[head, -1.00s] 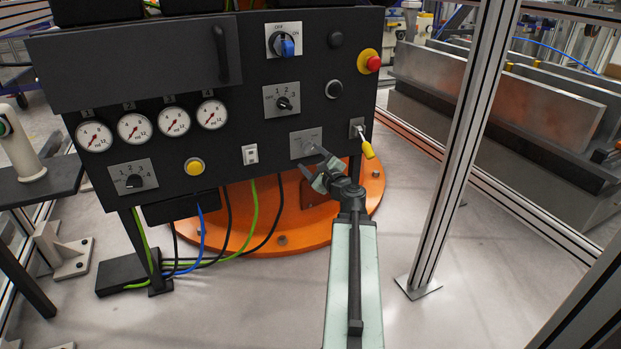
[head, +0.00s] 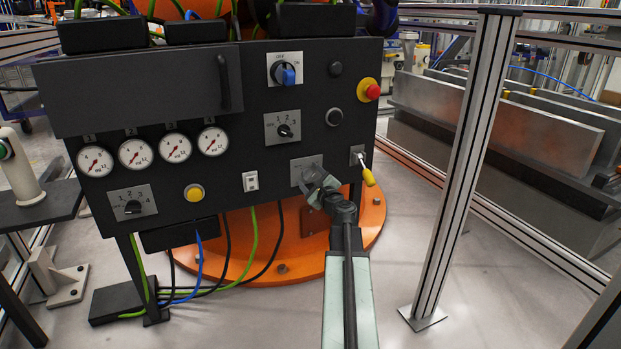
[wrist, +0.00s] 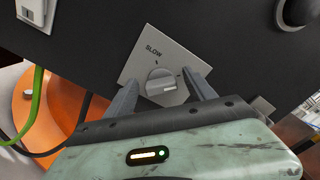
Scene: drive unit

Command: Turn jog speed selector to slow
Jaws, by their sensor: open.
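The jog speed selector is a round grey knob (wrist: 160,82) on a light grey plate (wrist: 146,50) marked SLOW, on the dark panel front. In the wrist view its raised grip bar lies roughly across the picture, with a pale mark at its right end, away from the SLOW label at the upper left. My gripper (wrist: 160,77) is open, with one finger on each side of the knob; I cannot tell whether they touch it. In the head view my gripper (head: 310,183) is in front of the plate (head: 297,168) and hides the knob.
A yellow-tipped toggle lever (head: 368,176) sticks out close to the right of my gripper. A white rocker switch (head: 250,181) is to the left, and a numbered rotary switch (head: 284,130) is above. A metal post (head: 460,170) stands to the right of my arm.

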